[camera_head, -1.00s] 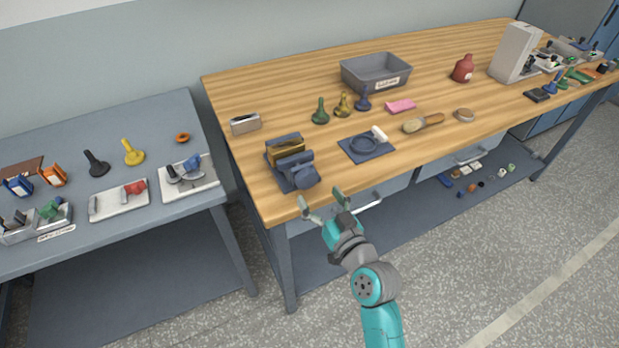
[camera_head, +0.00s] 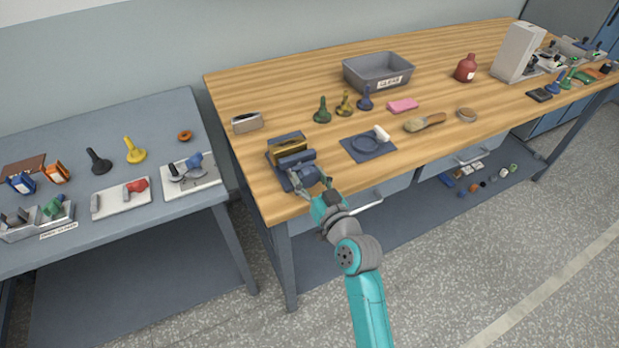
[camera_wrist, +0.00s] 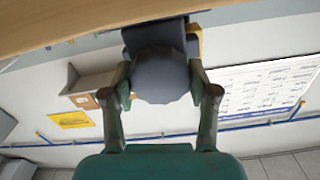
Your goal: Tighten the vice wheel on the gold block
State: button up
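The dark blue-grey vice (camera_head: 296,160) stands at the near left corner of the wooden bench. The gold block (camera_head: 287,144) sits between its jaws. The vice wheel (camera_head: 308,175) faces the bench's front edge. My gripper (camera_head: 309,183) is at the wheel, reaching in from the front. In the wrist view the round wheel (camera_wrist: 160,78) lies between the two fingers of my gripper (camera_wrist: 160,88), one on each side. The fingers are spread about as wide as the wheel; I cannot tell whether they touch it. The wheel hides most of the vice there.
A blue mat (camera_head: 368,146) with a ring lies right of the vice. Several knobbed pieces and a grey bin (camera_head: 378,72) are further back. A lower grey table (camera_head: 120,240) is at left.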

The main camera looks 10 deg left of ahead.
jog(key=shift+c, duration=1.3)
jog(key=m, duration=0.4)
jog(key=shift+m, duration=0.4)
jog(key=m, duration=0.4)
jog(key=shift+m, duration=0.3)
jog(key=m, duration=0.4)
jog(key=shift+m, duration=0.3)
jog(key=m, duration=0.4)
jog(key=shift+f+m, duration=0.1)
jog(key=shift+m, duration=0.2)
